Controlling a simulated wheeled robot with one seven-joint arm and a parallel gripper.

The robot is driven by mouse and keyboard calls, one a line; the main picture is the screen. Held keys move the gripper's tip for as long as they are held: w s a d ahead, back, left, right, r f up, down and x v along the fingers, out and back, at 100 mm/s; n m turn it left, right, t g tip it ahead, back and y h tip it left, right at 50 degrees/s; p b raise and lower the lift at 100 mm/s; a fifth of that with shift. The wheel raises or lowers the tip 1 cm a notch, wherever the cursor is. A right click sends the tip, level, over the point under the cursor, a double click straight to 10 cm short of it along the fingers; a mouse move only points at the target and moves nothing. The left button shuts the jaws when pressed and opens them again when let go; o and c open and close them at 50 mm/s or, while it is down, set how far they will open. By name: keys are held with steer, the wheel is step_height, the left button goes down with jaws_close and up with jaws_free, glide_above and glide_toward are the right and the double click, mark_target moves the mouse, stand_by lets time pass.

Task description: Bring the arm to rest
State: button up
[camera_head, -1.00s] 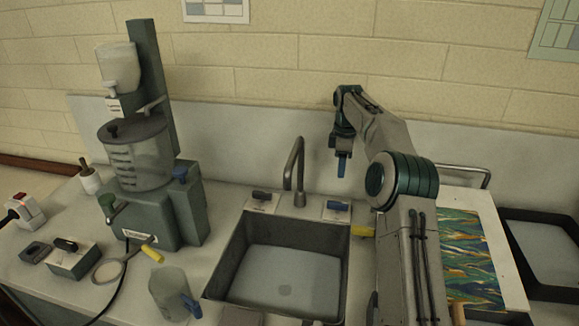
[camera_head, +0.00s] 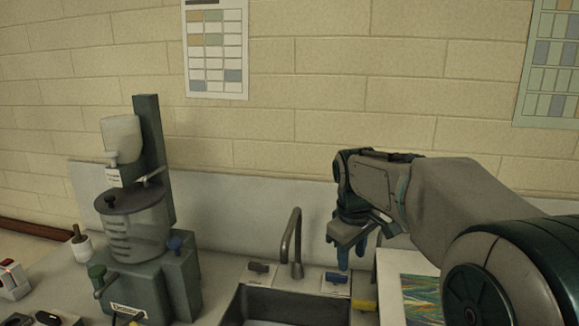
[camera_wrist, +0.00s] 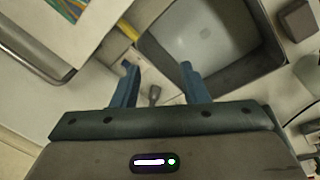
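My gripper (camera_head: 351,258) hangs pointing down above the counter just right of the faucet, near the right tap handle. In the wrist view its two blue fingers (camera_wrist: 158,84) stand apart with nothing between them, so it is open and empty. My arm reaches in from the right side of the head view and hides part of the counter there.
The sink (camera_head: 284,302) with its faucet (camera_head: 293,243) stands left of my gripper. A grey dispensing machine (camera_head: 140,220) stands farther left. A marbled sheet (camera_head: 420,297) lies at the right; a yellow object (camera_head: 364,305) is near the sink. The wall behind carries charts (camera_head: 216,50).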

steer(key=s+d+f+m, duration=0.1)
steer(key=s+f+m, duration=0.2)
steer(key=s, duration=0.8)
steer(key=s+d+f+m+t, duration=0.1)
steer(key=s+f+m, duration=0.3)
steer(key=s, duration=0.6)
steer(key=shift+s+m+t+y, duration=0.3)
steer(key=shift+s+m+y, duration=0.1)
steer(key=shift+f, duration=0.1)
steer(key=shift+c, duration=0.4)
